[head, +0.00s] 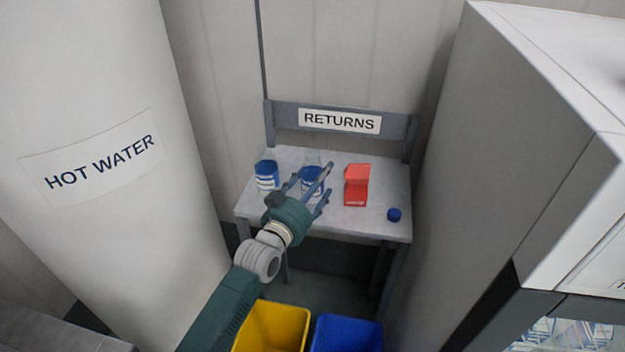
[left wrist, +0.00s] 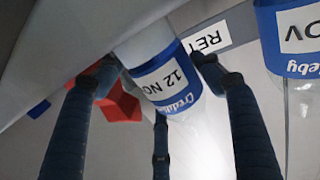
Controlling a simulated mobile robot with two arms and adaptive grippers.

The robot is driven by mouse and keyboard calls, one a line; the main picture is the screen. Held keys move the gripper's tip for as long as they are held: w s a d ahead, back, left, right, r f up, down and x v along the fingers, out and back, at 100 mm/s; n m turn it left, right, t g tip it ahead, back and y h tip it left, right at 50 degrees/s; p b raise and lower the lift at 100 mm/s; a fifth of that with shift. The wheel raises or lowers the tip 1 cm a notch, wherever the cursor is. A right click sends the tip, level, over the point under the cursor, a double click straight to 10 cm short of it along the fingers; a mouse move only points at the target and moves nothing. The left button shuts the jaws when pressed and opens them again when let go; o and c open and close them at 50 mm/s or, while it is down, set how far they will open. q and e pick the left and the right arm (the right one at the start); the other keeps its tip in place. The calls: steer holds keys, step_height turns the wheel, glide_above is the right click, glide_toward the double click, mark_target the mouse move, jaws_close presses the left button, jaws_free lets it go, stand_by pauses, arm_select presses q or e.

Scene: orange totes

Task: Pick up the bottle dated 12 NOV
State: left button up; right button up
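The bottle dated 12 NOV (left wrist: 165,84) has a blue band and a white label, and shows between the fingers of my left gripper (left wrist: 158,75) in the left wrist view. The fingertips lie close along its sides; I cannot tell if they press on it. In the head view this bottle (head: 312,186) stands on the grey table, partly hidden by my left gripper (head: 312,186). A similar bottle (head: 267,175) stands to its left; in the left wrist view its label (left wrist: 300,30) shows only "OV", with the day cut off. My right gripper is in neither view.
A red carton (head: 357,186) stands close right of the bottle, with a blue cap (head: 394,215) further right on the table (head: 385,180). A RETURNS sign (head: 340,121) is behind. A hot water tank (head: 110,180), a grey cabinet (head: 500,130), and yellow (head: 272,327) and blue totes (head: 347,333) surround it.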

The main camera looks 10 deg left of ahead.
arm_select(q)
steer(key=c, duration=0.6)
steer(key=shift+r, duration=0.15)
